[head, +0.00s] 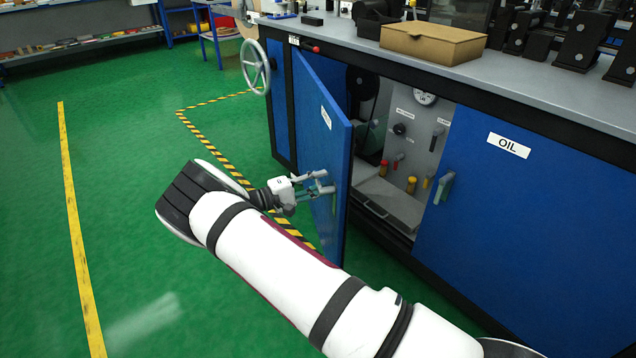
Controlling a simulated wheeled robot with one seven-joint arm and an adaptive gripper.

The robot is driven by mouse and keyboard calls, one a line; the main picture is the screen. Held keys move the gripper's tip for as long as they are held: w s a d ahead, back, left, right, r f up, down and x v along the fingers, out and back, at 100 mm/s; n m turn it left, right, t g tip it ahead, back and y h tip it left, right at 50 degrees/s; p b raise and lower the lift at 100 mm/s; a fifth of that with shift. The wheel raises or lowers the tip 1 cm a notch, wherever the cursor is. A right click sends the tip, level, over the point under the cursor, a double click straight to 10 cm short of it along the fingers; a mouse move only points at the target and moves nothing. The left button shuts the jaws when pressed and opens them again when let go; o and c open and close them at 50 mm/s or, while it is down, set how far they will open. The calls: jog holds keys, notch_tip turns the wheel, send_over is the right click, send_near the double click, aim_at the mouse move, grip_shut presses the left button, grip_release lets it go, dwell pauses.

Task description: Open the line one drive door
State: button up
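The blue door (318,130) with a small white label, whose text is too small to read, stands swung outward from the cabinet at the left of the open compartment. Its grey-green handle (333,204) is near the free edge, partly hidden by my gripper. My gripper (326,182) is at the door's outer face, by the handle. Its two fingers look parted, with a gap between them. Whether they touch the handle cannot be told.
Inside the compartment are a gauge (424,97), several small valves and a grey tray (390,203). A handwheel (255,67) projects at left. A cardboard box (433,43) sits on the worktop. Green floor (130,150) is clear at left.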

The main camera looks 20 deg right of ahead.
jog(key=s+a, duration=0.1)
jog(key=a, duration=1.1)
jog(key=shift+s, duration=0.25)
